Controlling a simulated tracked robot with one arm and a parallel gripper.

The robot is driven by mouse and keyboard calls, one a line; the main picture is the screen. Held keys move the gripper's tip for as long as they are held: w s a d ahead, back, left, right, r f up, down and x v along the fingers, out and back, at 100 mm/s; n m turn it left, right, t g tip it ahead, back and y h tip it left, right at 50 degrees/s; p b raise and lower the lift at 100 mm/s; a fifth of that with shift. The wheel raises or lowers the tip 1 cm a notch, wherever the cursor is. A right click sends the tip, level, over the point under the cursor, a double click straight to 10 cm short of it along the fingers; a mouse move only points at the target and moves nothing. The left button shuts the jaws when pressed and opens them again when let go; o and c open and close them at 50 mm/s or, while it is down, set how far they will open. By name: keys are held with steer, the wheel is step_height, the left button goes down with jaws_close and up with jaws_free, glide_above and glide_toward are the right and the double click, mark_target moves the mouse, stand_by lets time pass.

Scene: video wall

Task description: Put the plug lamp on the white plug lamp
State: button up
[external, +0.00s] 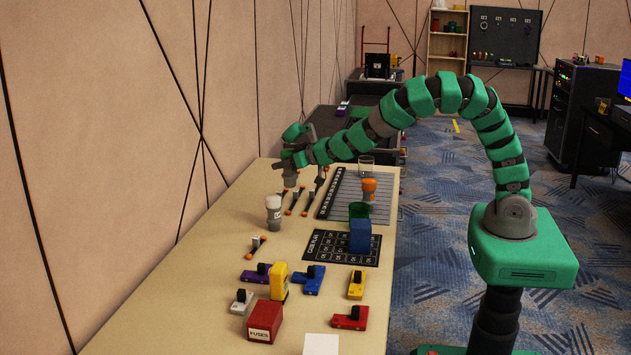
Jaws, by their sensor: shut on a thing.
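The white plug lamp (274,203) stands upright on the table, with a white top and a grey lower part. My gripper (289,166) is over the table behind it and slightly to its right. It is shut on a plug lamp (290,180), of which a grey lower part shows below the jaws. The upper part of the held lamp is hidden by my gripper. The held lamp appears apart from the white one. I cannot tell whether its lower end touches the table.
Several orange-tipped cables (306,203) lie near the held lamp. A red fuse box (264,321) and coloured switch blocks fill the front. The wall borders the left edge.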

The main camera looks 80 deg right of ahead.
steer(key=shift+w+d+f+p, duration=0.1)
steer(key=shift+w+f+p, duration=0.05)
steer(key=shift+w+f, duration=0.75)
steer(key=shift+w+f+p, duration=0.15)
steer(key=shift+w+f, duration=0.4)
steer(key=shift+w, duration=0.6)
steer(key=shift+w+d+f+p, duration=0.1)
steer(key=shift+w+f+p, duration=0.05)
steer(key=shift+w+f, duration=0.75)
steer(key=shift+w+r, duration=0.1)
steer(key=shift+r, duration=0.15)
steer(key=o, duration=1)
steer(key=shift+f, duration=0.1)
steer(key=shift+o, duration=0.2)
steer(key=v, duration=1.2)
